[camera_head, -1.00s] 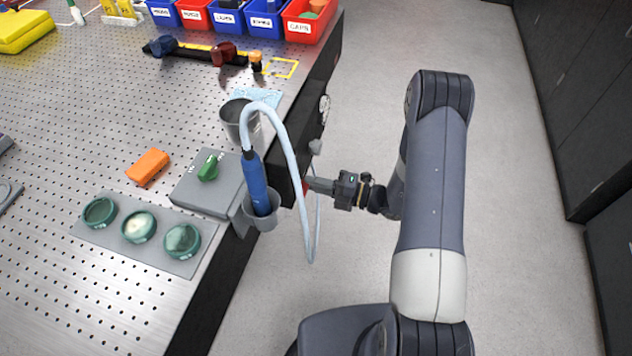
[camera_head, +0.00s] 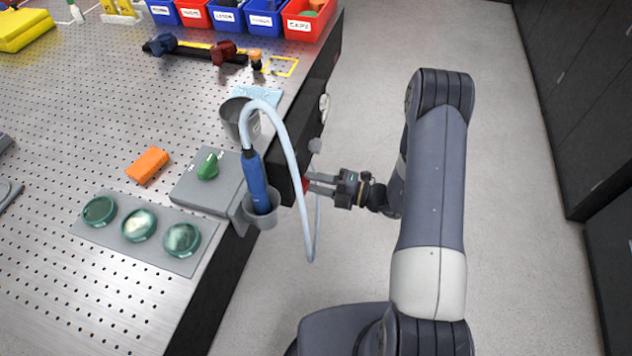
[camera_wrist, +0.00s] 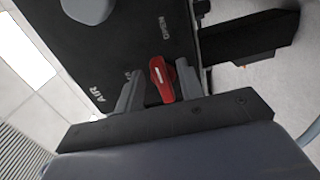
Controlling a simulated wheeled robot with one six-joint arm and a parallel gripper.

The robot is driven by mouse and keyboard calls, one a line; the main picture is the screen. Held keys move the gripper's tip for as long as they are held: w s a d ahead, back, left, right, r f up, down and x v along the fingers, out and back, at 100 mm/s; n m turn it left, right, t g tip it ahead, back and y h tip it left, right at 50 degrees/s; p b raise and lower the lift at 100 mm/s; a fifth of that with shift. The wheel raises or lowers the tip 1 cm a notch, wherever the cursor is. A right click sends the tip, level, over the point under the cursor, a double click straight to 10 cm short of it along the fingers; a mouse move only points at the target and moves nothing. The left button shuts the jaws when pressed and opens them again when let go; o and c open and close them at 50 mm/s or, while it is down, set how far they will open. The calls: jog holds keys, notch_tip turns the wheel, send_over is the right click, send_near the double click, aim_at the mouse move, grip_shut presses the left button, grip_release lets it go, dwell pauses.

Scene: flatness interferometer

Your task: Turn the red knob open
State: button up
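The red knob (camera_wrist: 162,80) is on a dark panel in the wrist view. The panel carries the words OPEN and AIR. My gripper (camera_wrist: 160,85) has one grey finger on each side of the knob. A narrow dark gap shows between the knob and the left finger; the right finger lies very close to it, and I cannot tell whether it touches. In the head view my gripper (camera_head: 311,184) reaches the dark side of the table, with its two fingers apart. A little red of the knob (camera_head: 305,185) shows at the fingertips.
A blue handheld tool (camera_head: 256,182) stands in a grey holder (camera_head: 262,218) on the table edge. Its pale looping hose (camera_head: 290,150) hangs down close to my gripper.

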jog(key=b+v, duration=0.1)
jog(key=v, duration=0.9)
jog(key=shift+d, duration=0.4)
jog(key=shift+s+a, duration=0.1)
jog(key=shift+a, duration=0.05)
jog(key=p+x, duration=0.1)
jog(key=x, duration=0.9)
jog(key=shift+a, duration=0.3)
jog(key=shift+d, duration=0.1)
